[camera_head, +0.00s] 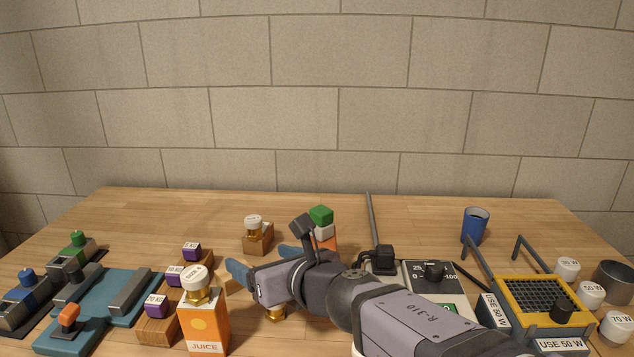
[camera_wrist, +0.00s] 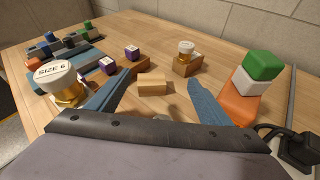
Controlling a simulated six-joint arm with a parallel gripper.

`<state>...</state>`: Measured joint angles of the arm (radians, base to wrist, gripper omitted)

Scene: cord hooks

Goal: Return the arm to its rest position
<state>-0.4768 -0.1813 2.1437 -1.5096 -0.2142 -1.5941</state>
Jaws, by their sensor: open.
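My arm (camera_head: 395,315) reaches in from the lower right of the head view, low over the table. My gripper (camera_head: 262,258) points left and away, its two blue fingers spread apart. In the wrist view my gripper (camera_wrist: 160,78) is also open, with nothing held between the fingers. A plain wooden block (camera_wrist: 152,84) lies on the table beyond and between the fingertips, apart from them as far as I can tell. The arm hides part of the table's middle in the head view.
A juice carton (camera_head: 205,325) with a white-capped brass piece (camera_head: 195,285) stands left of my arm. Green, white and orange blocks (camera_head: 321,225) stand behind it. A black plug (camera_head: 383,258), dial box (camera_head: 433,275) and yellow-rimmed box (camera_head: 545,290) are right. The table's back is mostly clear.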

